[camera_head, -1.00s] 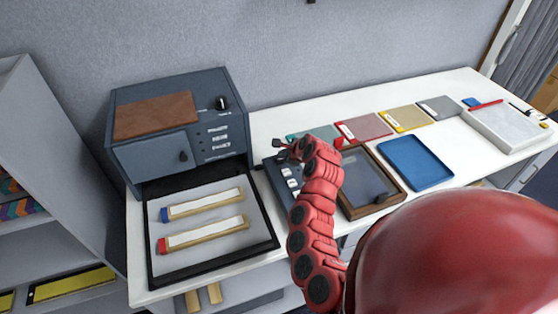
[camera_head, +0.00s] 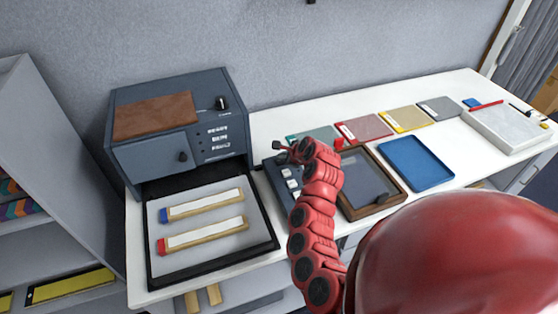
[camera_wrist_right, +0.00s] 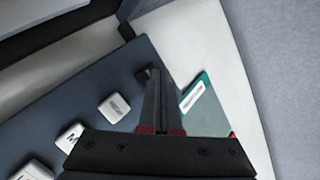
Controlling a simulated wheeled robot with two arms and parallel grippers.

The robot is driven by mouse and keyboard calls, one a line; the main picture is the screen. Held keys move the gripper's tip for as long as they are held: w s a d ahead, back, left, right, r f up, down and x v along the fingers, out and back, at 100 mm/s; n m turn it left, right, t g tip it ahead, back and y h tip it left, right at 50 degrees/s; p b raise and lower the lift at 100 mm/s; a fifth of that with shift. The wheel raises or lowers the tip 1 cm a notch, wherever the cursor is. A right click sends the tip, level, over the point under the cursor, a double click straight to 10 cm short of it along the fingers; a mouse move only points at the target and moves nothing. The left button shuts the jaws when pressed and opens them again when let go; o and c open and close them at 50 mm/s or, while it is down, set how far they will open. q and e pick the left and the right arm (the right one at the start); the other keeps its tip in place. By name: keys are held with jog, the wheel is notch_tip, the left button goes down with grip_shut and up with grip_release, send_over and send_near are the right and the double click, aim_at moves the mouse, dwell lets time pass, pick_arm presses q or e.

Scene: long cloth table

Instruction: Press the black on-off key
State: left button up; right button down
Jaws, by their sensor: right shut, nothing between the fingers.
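My right gripper (camera_head: 277,146) is shut and empty, with its fingertips over the far end of a dark keypad (camera_head: 272,171). In the right wrist view, the narrow shut fingers (camera_wrist_right: 152,78) reach over the dark blue-grey keypad (camera_wrist_right: 95,88), beyond its white keys (camera_wrist_right: 114,107). A small dark shape shows at the fingertips there; I cannot tell whether it is the black key or part of the fingers. No black on-off key shows clearly, and I cannot tell whether the fingertips touch the keypad. My left gripper is out of view.
A brown-framed panel (camera_head: 399,195) and a blue tray (camera_head: 416,163) lie to the right. Several coloured cards (camera_head: 362,128) lie along the back.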

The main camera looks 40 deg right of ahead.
jog(key=shift+r, duration=0.1)
jog(key=shift+r+p, duration=0.4)
jog(key=shift+r, duration=0.35)
notch_tip(320, 180, up, 6)
jog(key=p, duration=0.2)
jog(key=shift+p, duration=0.35)
dwell(0.3)
